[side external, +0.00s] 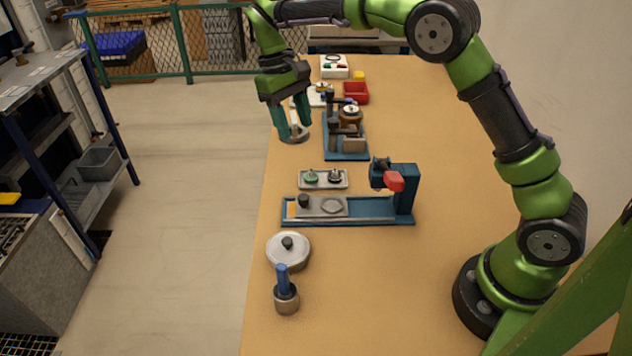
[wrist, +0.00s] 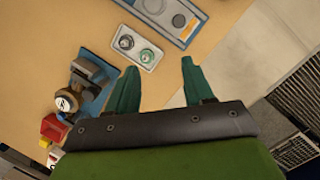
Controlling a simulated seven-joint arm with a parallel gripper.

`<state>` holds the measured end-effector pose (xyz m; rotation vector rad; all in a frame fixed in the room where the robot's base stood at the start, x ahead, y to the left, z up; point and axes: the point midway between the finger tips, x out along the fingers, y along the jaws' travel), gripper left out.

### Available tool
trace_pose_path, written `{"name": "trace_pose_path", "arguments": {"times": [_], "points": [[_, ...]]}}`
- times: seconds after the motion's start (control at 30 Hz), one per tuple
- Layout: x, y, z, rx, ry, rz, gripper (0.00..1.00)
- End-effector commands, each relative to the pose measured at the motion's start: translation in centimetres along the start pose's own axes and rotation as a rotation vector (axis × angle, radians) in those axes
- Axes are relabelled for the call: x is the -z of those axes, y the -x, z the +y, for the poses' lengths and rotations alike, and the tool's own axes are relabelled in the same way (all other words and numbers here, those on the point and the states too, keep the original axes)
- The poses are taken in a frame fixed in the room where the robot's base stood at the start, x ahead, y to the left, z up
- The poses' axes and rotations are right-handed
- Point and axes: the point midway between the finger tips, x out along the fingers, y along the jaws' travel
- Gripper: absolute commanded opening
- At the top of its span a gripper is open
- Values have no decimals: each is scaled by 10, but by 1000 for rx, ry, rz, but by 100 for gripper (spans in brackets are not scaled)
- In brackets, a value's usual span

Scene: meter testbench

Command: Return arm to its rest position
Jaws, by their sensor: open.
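My gripper (side external: 294,130) points down near the table's left edge, at the far half of the bench, left of a blue fixture with a round-topped part. In the wrist view its two teal fingers (wrist: 157,66) stand wide apart, with only bare table and floor seen between them. In the side view a grey round piece (side external: 293,139) shows at the fingertips; I cannot tell whether it lies on the table behind them. My arm arches over from the right side of the table.
A blue fixture (side external: 346,156) stands right of my gripper. Nearer are a small tray (side external: 323,186), a blue press (side external: 405,200) with a red part, a round lidded piece (side external: 288,255) and a blue-handled tool (side external: 285,292). A red bin (side external: 356,92) is farther back.

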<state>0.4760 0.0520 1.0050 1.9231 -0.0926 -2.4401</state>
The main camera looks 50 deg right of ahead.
Motion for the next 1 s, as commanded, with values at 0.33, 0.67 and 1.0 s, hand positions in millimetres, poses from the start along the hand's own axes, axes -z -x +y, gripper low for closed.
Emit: {"name": "trace_pose_path", "arguments": {"times": [0.33, 0.67, 1.0], "points": [[-100, 26, 16, 165, -121, 331, 52], [-201, 10, 21, 339, -276, 633, 52], [-248, 7, 25, 398, -311, 797, 52]]}}
